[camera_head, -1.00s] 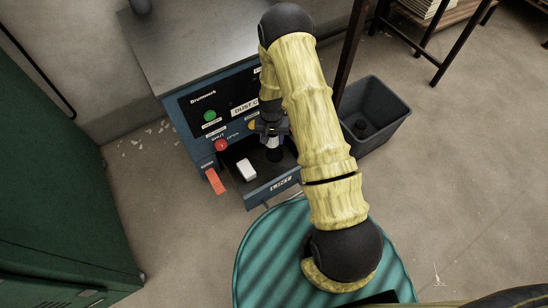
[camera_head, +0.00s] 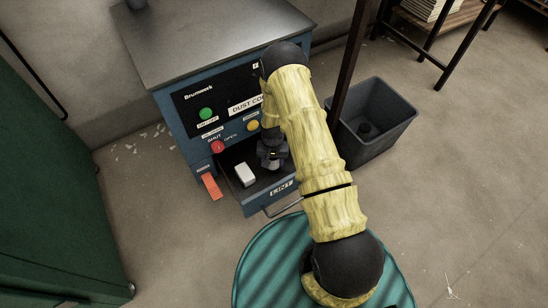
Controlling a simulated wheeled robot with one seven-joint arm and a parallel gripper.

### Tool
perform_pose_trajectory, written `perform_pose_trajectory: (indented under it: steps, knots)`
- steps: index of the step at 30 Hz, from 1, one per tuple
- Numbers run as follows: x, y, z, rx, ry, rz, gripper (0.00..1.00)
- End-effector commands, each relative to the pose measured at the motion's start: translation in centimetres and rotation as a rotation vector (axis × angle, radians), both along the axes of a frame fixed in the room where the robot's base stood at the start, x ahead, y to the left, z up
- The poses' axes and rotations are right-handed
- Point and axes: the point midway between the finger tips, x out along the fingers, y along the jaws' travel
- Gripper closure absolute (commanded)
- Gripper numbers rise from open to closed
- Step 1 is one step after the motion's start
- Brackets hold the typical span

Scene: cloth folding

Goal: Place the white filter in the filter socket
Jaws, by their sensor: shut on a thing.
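My gripper (camera_head: 271,160) is low inside the open drawer (camera_head: 256,194) of the blue dust collector. It is shut on the white filter, which showed as a small pale piece between its fingers a second ago. Now the fingers and wrist hide the filter. The dark round filter socket is on the drawer floor under my gripper and is hidden too. I cannot tell whether the filter touches the socket or is seated in it.
A white block (camera_head: 245,175) lies in the drawer just left of my gripper. The dust collector (camera_head: 205,97) has green, red and yellow buttons, and an orange tag (camera_head: 211,186) hangs at its left. A grey bin (camera_head: 372,125) with a dark round piece inside stands right.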

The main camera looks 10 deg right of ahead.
Motion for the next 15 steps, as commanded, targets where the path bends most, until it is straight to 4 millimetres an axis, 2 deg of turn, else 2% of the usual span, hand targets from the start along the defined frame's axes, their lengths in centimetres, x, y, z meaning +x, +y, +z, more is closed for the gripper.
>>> perform_pose_trajectory:
  steps: [10, 15]
  knots:
    - [0.2, 0.3, -0.1, 0.000, -0.002, 0.007, 0.74]
    - [2.0, -0.6, -0.5, 0.001, -0.005, 0.007, 0.74]
